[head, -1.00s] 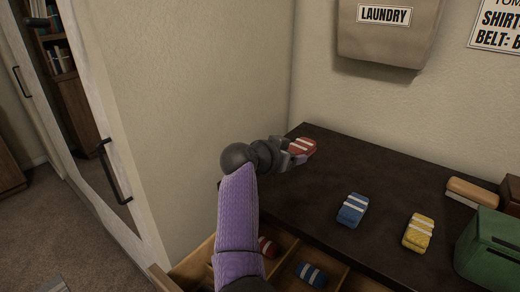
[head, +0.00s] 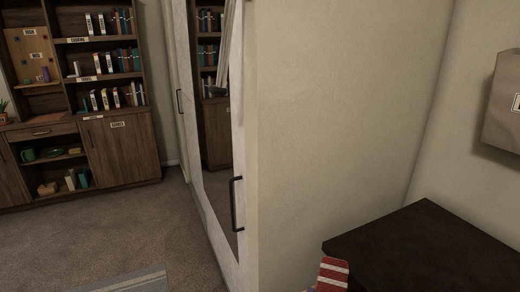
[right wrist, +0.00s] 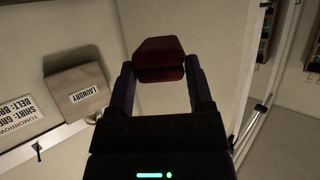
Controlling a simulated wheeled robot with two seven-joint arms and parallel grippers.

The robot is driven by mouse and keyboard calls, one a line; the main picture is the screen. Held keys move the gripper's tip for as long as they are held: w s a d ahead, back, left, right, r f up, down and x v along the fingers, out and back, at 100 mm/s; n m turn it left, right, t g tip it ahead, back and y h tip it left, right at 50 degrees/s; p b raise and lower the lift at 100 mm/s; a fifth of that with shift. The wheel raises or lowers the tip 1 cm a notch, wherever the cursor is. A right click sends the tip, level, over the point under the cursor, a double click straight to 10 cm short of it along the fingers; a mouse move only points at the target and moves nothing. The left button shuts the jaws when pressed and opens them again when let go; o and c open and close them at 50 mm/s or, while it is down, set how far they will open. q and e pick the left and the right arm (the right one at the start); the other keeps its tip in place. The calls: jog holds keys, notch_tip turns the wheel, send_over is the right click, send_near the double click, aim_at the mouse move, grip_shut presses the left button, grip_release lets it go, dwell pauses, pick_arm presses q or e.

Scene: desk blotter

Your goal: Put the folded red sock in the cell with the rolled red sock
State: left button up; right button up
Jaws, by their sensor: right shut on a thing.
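The folded red sock (head: 332,273) with white stripes shows at the bottom edge of the head view, in front of the dark dresser top's near left corner. In the right wrist view the sock (right wrist: 158,52) is dark red and sits between the two fingers of my right gripper (right wrist: 159,76), which is shut on it. The sock is held up off the dresser. The rolled red sock and the drawer cells are out of view. My left gripper is not in view.
The dark dresser top (head: 425,245) is at the lower right, its visible part bare. A laundry bag (right wrist: 78,90) hangs on the wall. A mirrored door with a handle (head: 237,204) and a bookshelf (head: 110,90) stand to the left.

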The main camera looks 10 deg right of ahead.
jog(key=w+d+r+m+g+h+b, duration=0.2)
jog(key=w+d+m+g+h, duration=0.15)
jog(key=w+d, duration=0.35)
pick_arm(q)
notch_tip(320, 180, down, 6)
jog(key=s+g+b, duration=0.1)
jog(key=b, duration=0.3)
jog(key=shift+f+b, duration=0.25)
jog(key=shift+b, duration=0.05)
pick_arm(e)
jog(key=m+g+h, duration=0.3)
jog(key=m+g, duration=0.2)
jog(key=m, duration=0.1)
send_over(390, 276)
notch_tip(390, 276, down, 6)
jog(key=shift+f, duration=0.25)
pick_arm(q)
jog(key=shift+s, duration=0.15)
pick_arm(e)
jog(key=shift+s, duration=0.1)
